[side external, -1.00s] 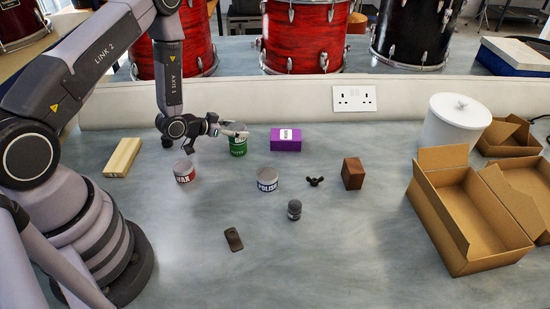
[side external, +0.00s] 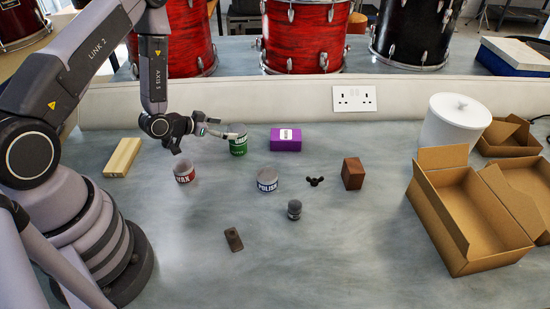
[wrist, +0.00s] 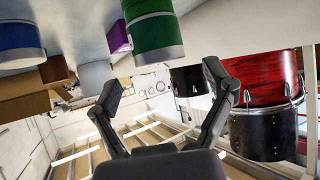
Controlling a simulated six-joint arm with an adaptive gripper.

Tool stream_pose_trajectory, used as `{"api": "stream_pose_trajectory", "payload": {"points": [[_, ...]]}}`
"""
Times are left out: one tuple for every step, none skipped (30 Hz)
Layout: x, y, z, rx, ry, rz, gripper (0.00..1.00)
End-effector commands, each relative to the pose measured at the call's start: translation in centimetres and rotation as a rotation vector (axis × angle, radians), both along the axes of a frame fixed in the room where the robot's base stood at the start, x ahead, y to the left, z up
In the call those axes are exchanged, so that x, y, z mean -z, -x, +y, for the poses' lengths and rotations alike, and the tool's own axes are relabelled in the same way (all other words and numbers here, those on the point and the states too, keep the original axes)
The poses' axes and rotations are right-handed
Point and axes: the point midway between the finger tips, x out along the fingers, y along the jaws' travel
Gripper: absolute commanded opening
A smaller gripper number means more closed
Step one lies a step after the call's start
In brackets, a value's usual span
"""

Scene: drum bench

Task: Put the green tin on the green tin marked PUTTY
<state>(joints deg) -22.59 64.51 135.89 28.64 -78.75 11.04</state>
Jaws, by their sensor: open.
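A green tin (side external: 238,136) sits on top of the green tin marked PUTTY (side external: 239,151), and the two look upright and roughly in line. In the wrist view the upper green tin (wrist: 156,36) and the one against it (wrist: 147,8) show upside down near the top edge, with a grey rim between them. My gripper (side external: 212,135) is open and empty, left of the stack. One finger overlaps the upper tin's edge in the side view; in the wrist view the fingertips (wrist: 164,83) are apart from the tins.
A WAX tin (side external: 184,172) and a POLISH tin (side external: 266,181) stand in front. A purple box (side external: 286,139) is right of the stack. A wooden block (side external: 122,157) lies at left, and an open cardboard box (side external: 470,215) at right.

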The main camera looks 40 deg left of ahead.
Motion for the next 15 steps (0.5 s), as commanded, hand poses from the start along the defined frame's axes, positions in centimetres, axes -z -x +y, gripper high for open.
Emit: {"api": "stream_pose_trajectory", "payload": {"points": [[-0.5, 0.8, 0.2, -0.003, 0.001, 0.0, 0.82], [-0.7, 1.2, 0.2, -0.003, 0.002, 0.0, 0.82], [-1.0, 1.7, 0.4, -0.003, 0.001, 0.0, 0.82], [-1.1, 2.0, 0.4, -0.002, 0.0, 0.001, 0.82], [-1.3, 2.3, 0.5, -0.003, 0.001, 0.0, 0.82], [-1.5, 2.6, 0.5, -0.002, 0.0, -0.001, 0.82], [-1.7, 2.7, 0.5, 0.0, -0.001, 0.0, 0.82], [-1.9, 2.7, 0.5, 0.002, -0.006, 0.001, 0.82], [-2.3, 2.6, 0.6, 0.006, -0.016, 0.006, 0.82], [-2.8, 2.5, 0.6, 0.01, -0.027, 0.012, 0.82], [-3.3, 2.2, 0.7, 0.013, -0.04, 0.02, 0.82], [-4.3, 1.8, 0.7, 0.021, -0.063, 0.037, 0.82], [-5.2, 1.5, 0.8, 0.024, -0.084, 0.05, 0.82], [-6.1, 1.2, 0.8, 0.025, -0.106, 0.067, 0.82], [-7.6, 0.8, 0.9, 0.026, -0.135, 0.093, 0.82]]}}
